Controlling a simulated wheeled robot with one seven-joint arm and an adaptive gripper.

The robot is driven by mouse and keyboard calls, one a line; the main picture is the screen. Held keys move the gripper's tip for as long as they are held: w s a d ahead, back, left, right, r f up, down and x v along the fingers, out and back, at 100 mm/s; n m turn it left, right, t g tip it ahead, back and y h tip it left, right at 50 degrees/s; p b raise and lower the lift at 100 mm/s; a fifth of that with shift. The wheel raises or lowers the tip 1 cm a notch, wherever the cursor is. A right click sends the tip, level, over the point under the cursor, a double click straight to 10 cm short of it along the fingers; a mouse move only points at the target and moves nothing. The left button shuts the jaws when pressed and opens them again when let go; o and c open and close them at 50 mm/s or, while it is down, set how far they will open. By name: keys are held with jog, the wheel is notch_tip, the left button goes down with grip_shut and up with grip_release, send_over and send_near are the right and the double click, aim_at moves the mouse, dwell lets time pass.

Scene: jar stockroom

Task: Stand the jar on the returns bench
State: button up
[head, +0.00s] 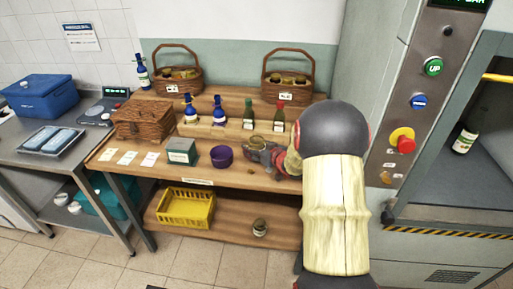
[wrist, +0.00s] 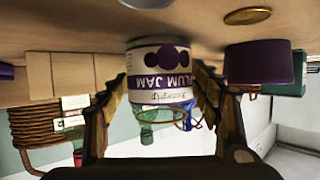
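A plum jam jar (wrist: 160,68) with a white label and purple spots shows between the fingers of my gripper (wrist: 160,85) in the wrist view, which is upside down. Both fingertips meet its sides. I cannot tell whether the jar touches the wood or hangs just above it. In the head view my gripper (head: 262,148) reaches over the right part of a wooden bench (head: 235,178), right of a purple bowl (head: 222,157). My arm and gripper mostly hide the jar there. A small sign on the bench's front edge is unreadable.
Several bottles (head: 218,110) stand on a riser behind, with two baskets (head: 178,78) further back. A teal box (head: 182,151) is left of the bowl. The lower shelf holds a yellow crate (head: 186,207) and a jar (head: 259,227). A lift with another jar (head: 464,140) stands right.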

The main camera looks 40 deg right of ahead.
jog(key=shift+o, duration=0.6)
jog(key=shift+r, duration=0.15)
jog(key=shift+s+r, duration=0.2)
jog(key=shift+s, duration=0.05)
jog(key=p+v, duration=0.4)
jog(key=v, duration=0.7)
jog(key=s+a+r+g+h, duration=0.2)
jog(key=s+a+r+g, duration=0.15)
jog(key=a+r, duration=1.1)
jog(key=s+a+n+g+y, duration=0.2)
jog(key=s+a+g+y, duration=0.2)
jog(key=s+a, duration=1.3)
jog(key=a, duration=0.3)
jog(key=shift+s+a+r+y, duration=0.25)
jog(key=shift+a+r+y, duration=0.05)
jog(key=shift+r+y, duration=0.1)
